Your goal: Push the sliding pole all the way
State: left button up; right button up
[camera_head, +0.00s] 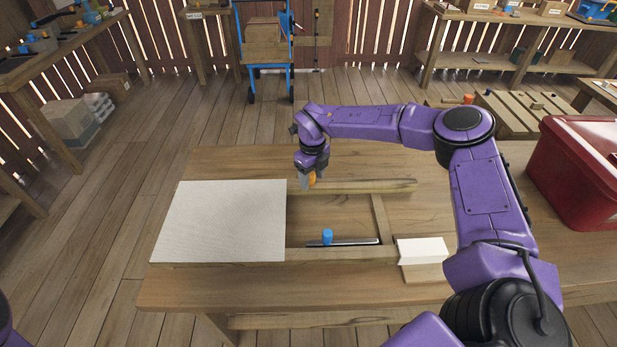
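A wooden frame (382,220) lies on the table. A blue knob (327,236) stands on a thin dark-and-silver bar (358,241) along the frame's near side; I take this bar to be a sliding pole. A small orange piece (312,178) shows at the far side, right beside the fingers of my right gripper (306,182). The gripper points down just right of the pale panel's far corner. I cannot tell whether it touches or grips the orange piece. My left gripper is out of view; only a bit of purple arm shows at the lower left.
A pale flat panel (220,222) covers the frame's left part. A white folded card (422,252) stands at the near right. A red bin (580,172) sits on the table's right. The wooden table (200,290) is bare along its front. Shelves and a blue cart stand behind.

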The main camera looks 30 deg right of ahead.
jog(key=shift+w+a+r, duration=0.1)
jog(key=shift+r, duration=0.2)
notch_tip(320, 180, up, 10)
jog(key=shift+b, duration=1.15)
